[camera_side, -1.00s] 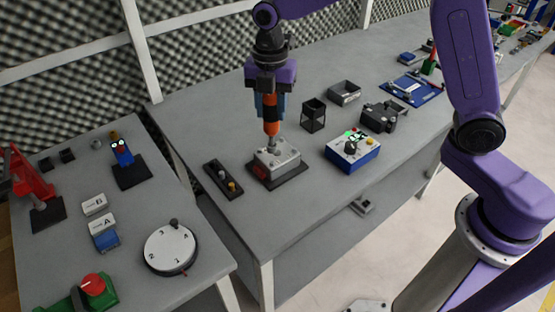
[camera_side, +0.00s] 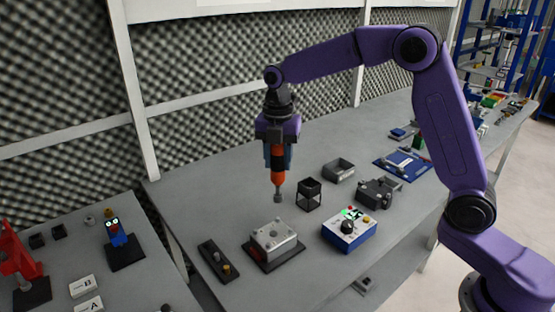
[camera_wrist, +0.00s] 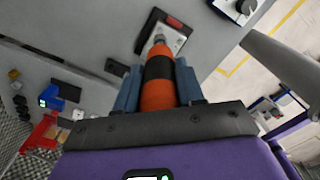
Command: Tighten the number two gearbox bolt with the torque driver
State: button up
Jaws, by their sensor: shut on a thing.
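My gripper (camera_side: 278,156) is shut on the torque driver (camera_side: 277,178), an orange and black tool with a grey tip pointing down. The driver also shows in the wrist view (camera_wrist: 158,85), between my fingers. The gearbox (camera_side: 273,238) is a light grey block with bolts on top, on a dark base plate with a red part at its left. The driver's tip is above the gearbox and apart from it. In the wrist view the gearbox (camera_wrist: 177,35) is partly hidden behind the driver. I cannot read bolt numbers.
A blue control box (camera_side: 349,230) with a green display stands right of the gearbox. A dark tray (camera_side: 217,262) with small knobs lies left. A black open holder (camera_side: 309,195), a grey bin (camera_side: 339,170) and a dark device (camera_side: 379,192) stand behind.

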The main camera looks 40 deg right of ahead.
aim_at(278, 183)
jog(key=shift+f, duration=3.75)
dwell(1.9)
